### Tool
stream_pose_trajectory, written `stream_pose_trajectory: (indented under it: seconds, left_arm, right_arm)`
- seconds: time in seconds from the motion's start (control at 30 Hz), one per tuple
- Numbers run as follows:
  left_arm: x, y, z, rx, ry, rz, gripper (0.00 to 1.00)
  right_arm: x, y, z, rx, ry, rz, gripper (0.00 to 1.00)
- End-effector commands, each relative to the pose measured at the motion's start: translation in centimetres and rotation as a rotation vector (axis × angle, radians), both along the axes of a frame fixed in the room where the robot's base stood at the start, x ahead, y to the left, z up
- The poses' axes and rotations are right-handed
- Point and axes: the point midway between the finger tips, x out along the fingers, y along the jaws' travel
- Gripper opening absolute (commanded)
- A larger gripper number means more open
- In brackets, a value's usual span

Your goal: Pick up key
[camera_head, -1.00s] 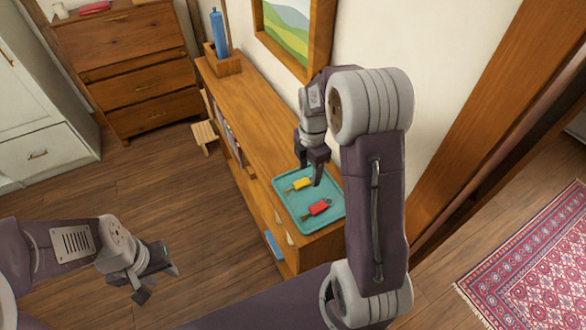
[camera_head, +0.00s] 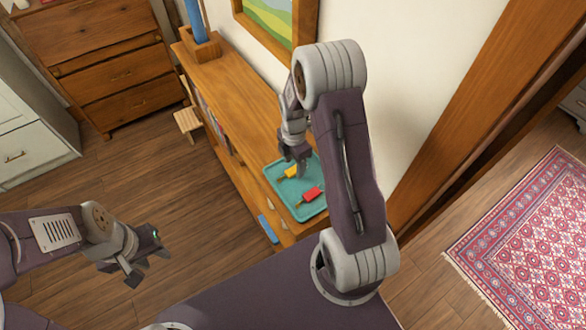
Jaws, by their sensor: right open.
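Two small key-like items with coloured tags, one yellow (camera_head: 291,171) and one red (camera_head: 312,195), lie on a teal tray (camera_head: 283,189) on the near end of the low wooden cabinet. My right gripper (camera_head: 297,164) is open, fingers pointing down, over the far part of the tray beside the yellow-tagged key. Its fingers partly hide that key; I cannot tell whether they touch it. The red-tagged key lies clear, nearer to me. My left gripper (camera_head: 147,268) is open and empty above the floor at the left.
The low wooden cabinet (camera_head: 226,95) runs along the wall, with a blue item (camera_head: 194,18) in a wooden holder at its far end. A small wooden stool (camera_head: 188,122) stands beside it. A chest of drawers (camera_head: 95,50) is behind. The floor at left is free.

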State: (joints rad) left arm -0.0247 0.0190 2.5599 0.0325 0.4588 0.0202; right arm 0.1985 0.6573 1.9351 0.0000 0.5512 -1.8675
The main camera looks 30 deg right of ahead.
Motion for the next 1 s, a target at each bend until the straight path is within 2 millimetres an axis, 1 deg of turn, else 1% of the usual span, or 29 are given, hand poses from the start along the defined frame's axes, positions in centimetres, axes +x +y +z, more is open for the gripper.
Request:
stream_pose_trajectory:
  seconds: [0.03,0.1,0.33,0.37,0.4,0.47,0.5,0.53,0.77,0.83,0.87,0.93,1.0]
  left_arm:
    - [0.0,0.0,0.2,0.000,0.000,0.000,0.36]
    - [0.0,0.0,0.3,0.000,0.000,0.000,0.36]
    - [0.0,0.0,0.2,0.000,0.000,0.000,0.36]
    - [0.0,0.0,0.2,0.000,0.000,0.000,0.36]
    - [0.0,0.0,0.2,0.000,0.000,0.000,0.36]
    - [0.0,0.0,0.2,0.000,0.000,0.000,0.36]
    - [0.0,0.0,0.2,0.000,0.000,0.000,0.36]
    - [0.0,0.0,0.2,0.000,0.000,0.000,0.36]
    - [0.0,0.0,0.2,0.000,0.000,0.000,0.36]
    - [0.0,0.0,0.1,0.000,0.000,0.000,0.36]
    - [0.0,0.0,0.0,0.000,0.000,0.000,0.36]
    - [0.0,0.0,-0.2,0.000,0.000,0.000,0.36]
    - [0.0,0.0,-0.4,0.000,0.000,0.000,0.36]
  right_arm:
    - [0.0,0.0,-0.7,0.001,0.002,0.000,0.55]
    - [0.0,0.0,-1.3,0.000,0.001,0.000,0.55]
    - [0.1,0.0,-1.6,-0.001,-0.003,0.000,0.55]
    - [0.1,0.0,-1.6,-0.001,-0.003,0.000,0.46]
    - [0.1,0.0,-1.6,-0.001,-0.003,0.000,0.35]
    - [0.1,0.0,-1.6,-0.001,-0.002,0.000,0.18]
    - [0.1,0.0,-1.6,-0.001,-0.002,0.000,0.07]
    - [0.1,0.0,-1.6,-0.001,-0.002,0.000,0.00]
    - [0.1,0.0,-1.6,-0.001,-0.003,0.000,0.00]
    - [0.1,0.0,-1.2,-0.001,-0.004,0.000,0.00]
    - [0.2,0.0,-0.8,-0.001,-0.005,0.000,0.00]
    - [0.2,0.0,0.6,-0.002,-0.008,0.000,0.00]
    - [0.3,-0.1,2.4,-0.002,-0.010,0.000,0.00]
